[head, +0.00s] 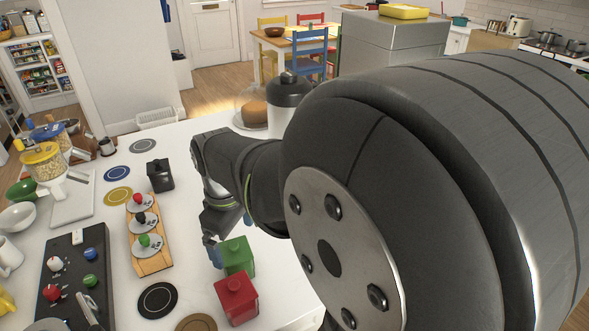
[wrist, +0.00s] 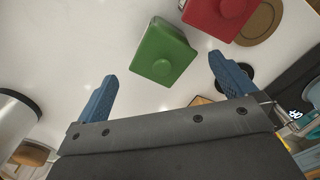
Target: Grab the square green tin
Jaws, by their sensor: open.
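The square green tin (head: 238,258) with a round knob on its lid stands upright on the white counter in the head view, just behind a square red tin (head: 236,300). In the wrist view the green tin (wrist: 163,52) is ahead of the fingers, roughly between their lines, with the red tin (wrist: 219,14) up and to the right. My gripper (wrist: 165,90) is open and empty, its two blue fingers apart. In the head view my gripper (head: 229,238) is by the green tin's far side, partly hidden by my arm. I cannot tell whether it touches the tin.
A square black tin (head: 160,176) stands farther back. A wooden board (head: 152,263) with several small saucers and coloured pieces lies left of the green tin. Round coasters (head: 157,299) lie in front. A domed cake (head: 252,113) stands behind.

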